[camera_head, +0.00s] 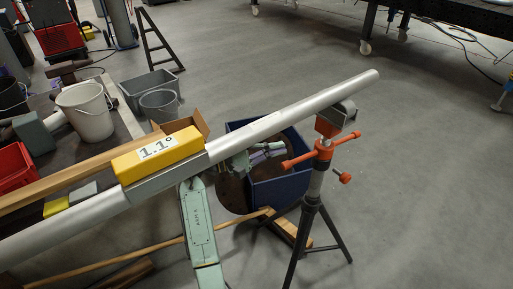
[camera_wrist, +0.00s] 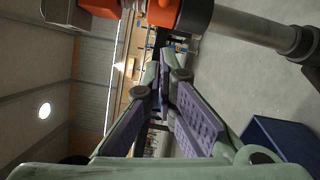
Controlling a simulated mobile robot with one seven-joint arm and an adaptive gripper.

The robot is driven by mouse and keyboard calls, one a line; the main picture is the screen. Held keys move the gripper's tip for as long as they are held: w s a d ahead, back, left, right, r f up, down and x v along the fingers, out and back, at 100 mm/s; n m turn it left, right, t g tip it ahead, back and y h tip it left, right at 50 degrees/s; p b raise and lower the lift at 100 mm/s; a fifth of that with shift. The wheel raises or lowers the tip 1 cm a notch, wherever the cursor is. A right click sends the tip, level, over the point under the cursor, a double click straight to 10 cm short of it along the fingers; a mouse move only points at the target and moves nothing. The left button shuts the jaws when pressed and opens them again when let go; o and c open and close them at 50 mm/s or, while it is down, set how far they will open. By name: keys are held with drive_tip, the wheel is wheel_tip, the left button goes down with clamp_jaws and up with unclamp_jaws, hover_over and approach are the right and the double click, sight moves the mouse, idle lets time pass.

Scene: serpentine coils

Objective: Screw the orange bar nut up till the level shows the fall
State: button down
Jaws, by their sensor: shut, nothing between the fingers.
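The orange bar nut (camera_head: 323,151) sits on the post of a black tripod stand (camera_head: 308,225), with one bar reaching left and one right. It also shows at the top of the wrist view (camera_wrist: 181,14). A yellow level (camera_head: 158,155) on the long grey pipe (camera_head: 292,118) reads 1.1°. My gripper (camera_head: 283,147) is just left of the left bar's end, below the pipe, which partly hides it. In the wrist view its purple-padded fingers (camera_wrist: 160,88) come together, with nothing between them. The nut lies beside the fingers, apart from them.
A dark blue bin (camera_head: 282,190) stands on the floor behind my gripper, left of the stand. An orange clamp knob (camera_head: 345,178) sticks out below the nut. A bench with buckets (camera_head: 84,112) is at left. The floor right of the stand is clear.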

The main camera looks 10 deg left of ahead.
drive_tip(key=shift+s+d+r+p, duration=0.25)
drive_tip(key=shift+s+d, duration=0.3)
drive_tip(key=shift+s, duration=0.25)
drive_tip(key=shift+s+d+r+p, duration=0.2)
drive_tip(key=shift+s+d, duration=0.3)
drive_tip(key=shift+s, duration=0.25)
drive_tip(key=shift+s+d+p, duration=0.5)
drive_tip(key=shift+s+p, duration=0.05)
drive_tip(key=shift+s, duration=0.3)
drive_tip(key=v, duration=1.2)
